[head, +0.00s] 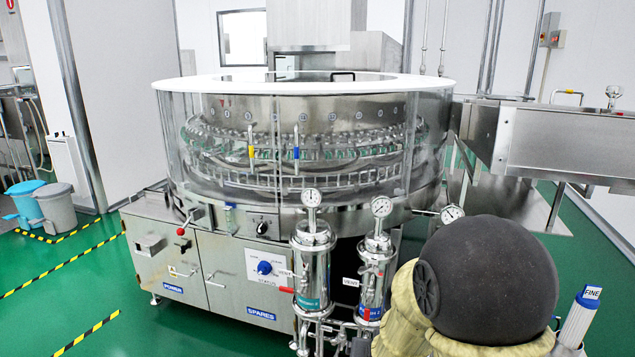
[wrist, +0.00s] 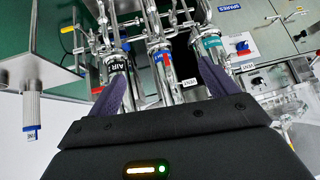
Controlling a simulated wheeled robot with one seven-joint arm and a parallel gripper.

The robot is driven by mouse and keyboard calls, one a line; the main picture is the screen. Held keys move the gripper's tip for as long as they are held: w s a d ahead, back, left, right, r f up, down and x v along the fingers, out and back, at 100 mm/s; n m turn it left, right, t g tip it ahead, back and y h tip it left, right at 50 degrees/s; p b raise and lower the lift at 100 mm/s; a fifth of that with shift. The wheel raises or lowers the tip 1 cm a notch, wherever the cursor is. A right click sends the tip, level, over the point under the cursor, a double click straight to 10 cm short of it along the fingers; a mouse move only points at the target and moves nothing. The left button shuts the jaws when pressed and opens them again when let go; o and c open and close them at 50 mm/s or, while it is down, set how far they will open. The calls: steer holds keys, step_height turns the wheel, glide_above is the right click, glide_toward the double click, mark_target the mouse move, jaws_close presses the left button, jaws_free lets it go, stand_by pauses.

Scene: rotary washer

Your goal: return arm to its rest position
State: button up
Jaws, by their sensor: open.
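My gripper (wrist: 160,70) shows in the wrist view with its two dark fingers spread wide and nothing held between them. The steel filter housings and their pipes (wrist: 160,75) lie beyond the fingers, upside down in this view. I cannot tell how far the fingertips are from them. In the head view my arm's dark rounded joint and cream cover fill the lower right, and the gripper itself is hidden or out of frame. The rotary washer (head: 300,130) stands in the middle with its clear guard closed around it.
Two filter housings (head: 313,265) with gauges stand at the washer's front, close to my arm. A steel conveyor (head: 575,145) runs off to the right. A post labelled FINE (head: 580,320) stands at lower right. Bins (head: 55,207) sit at left; green floor (head: 60,285) is clear there.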

steer(key=s+d+r+n+g, duration=0.25)
steer(key=s+g, duration=0.35)
steer(key=s, duration=0.9)
step_height(320, 180, up, 34)
steer(key=p, duration=3.4)
steer(key=shift+d+r+p, duration=0.25)
steer(key=shift+p, duration=0.15)
steer(key=shift+c, duration=0.3)
